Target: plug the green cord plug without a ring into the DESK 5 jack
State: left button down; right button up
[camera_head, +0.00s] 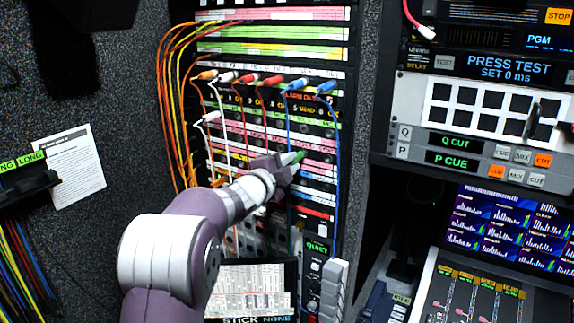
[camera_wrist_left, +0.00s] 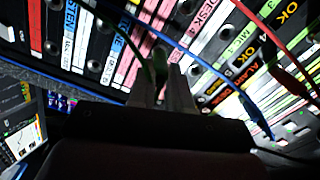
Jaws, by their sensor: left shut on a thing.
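My left gripper (camera_head: 290,163) is in front of the patch bay and shut on a green cord plug (camera_head: 298,157). In the left wrist view the green plug (camera_wrist_left: 160,62) sits between the two fingers (camera_wrist_left: 163,85), pointing toward the panel. I cannot tell whether its tip touches a jack, and no ring on it can be made out. Pink label strips reading DESK (camera_wrist_left: 202,14) are close by in the wrist view. The DESK 5 jack cannot be picked out for certain; the gripper and plug cover part of that area. My right gripper is not in view.
White, red, orange and blue plugs (camera_head: 250,79) fill an upper jack row, their cords hanging down the panel. A blue cord (camera_wrist_left: 190,52) crosses close to my fingers in the wrist view. Orange and yellow cords (camera_head: 168,100) hang at the left. Consoles (camera_head: 480,115) stand at right.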

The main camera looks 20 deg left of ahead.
pick_arm(q)
jog(key=shift+w, duration=0.25)
jog(key=c, duration=1)
grip_release()
jog(key=s+b, duration=0.1)
jog(key=s, duration=0.3)
jog(key=s+a+b, duration=0.1)
jog(key=s+b, duration=0.1)
jog(key=s, duration=0.2)
jog(key=s+b, duration=0.2)
jog(key=s, duration=0.2)
jog(key=shift+s+a, duration=0.25)
jog(key=shift+a, duration=0.05)
